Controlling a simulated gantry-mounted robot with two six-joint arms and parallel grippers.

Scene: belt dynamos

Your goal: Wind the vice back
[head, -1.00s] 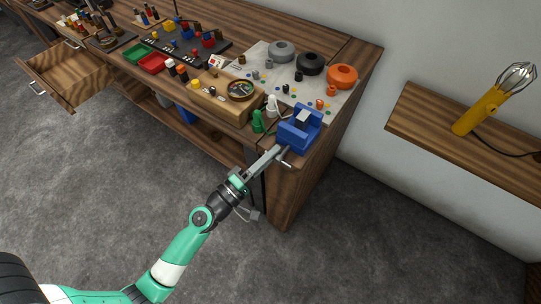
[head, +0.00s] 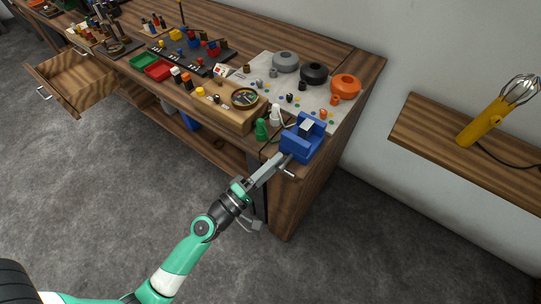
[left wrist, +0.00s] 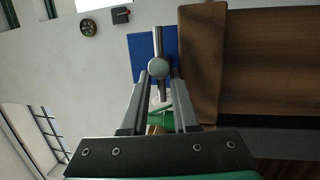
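The blue vice (head: 299,147) is fixed at the near right corner of the workbench, its body upright. Its metal handle shows just in front of it, with one end beside my fingers. My left gripper (head: 280,160) reaches the vice's front from below. In the left wrist view the blue vice (left wrist: 144,55) is ahead, and the screw's round end (left wrist: 158,68) with the handle bar lies between my two fingertips. A gap shows between the fingers farther back. Whether the tips press on the handle is unclear. My right gripper is not in view.
On the workbench beside the vice are a green figure-like piece (head: 261,130), a white one (head: 275,116) and a wooden block with a round dial (head: 244,97). An orange ring (head: 345,87) lies behind. The floor in front is clear.

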